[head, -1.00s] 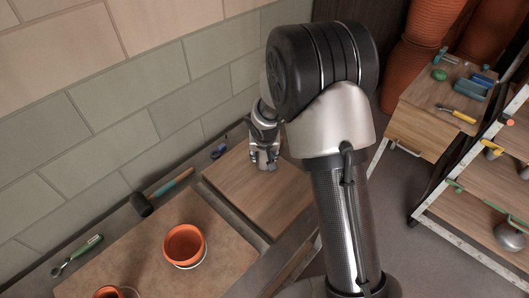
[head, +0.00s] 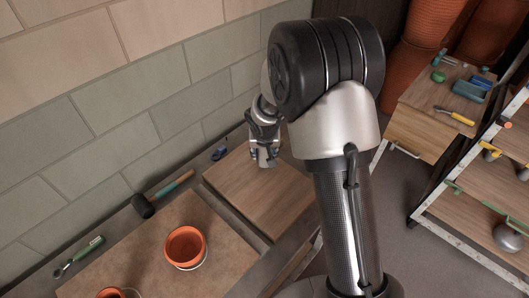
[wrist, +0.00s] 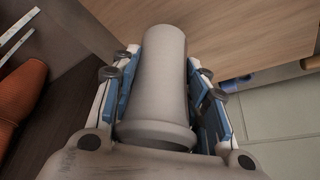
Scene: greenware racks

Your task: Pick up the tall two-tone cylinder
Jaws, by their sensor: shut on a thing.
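The tall cylinder (wrist: 165,75) is pale grey in the wrist view, with a wider flared band at the end nearest the camera. I cannot make out a clear second tone. It stands lengthwise between the blue finger pads of my gripper (wrist: 167,95), which is shut on it with a pad on each side. In the head view my gripper (head: 264,155) is over the wooden board at the back of the bench. The cylinder is small there, largely hidden by the fingers, and the gap to the board is hard to judge.
The wooden board (head: 240,205) is otherwise bare. A mallet (head: 144,206), a green-handled tool (head: 85,250) and a blue item (head: 220,153) lie along the tiled wall. A terracotta pot (head: 184,246) stands in front. A shelf rack (head: 470,215) is at right.

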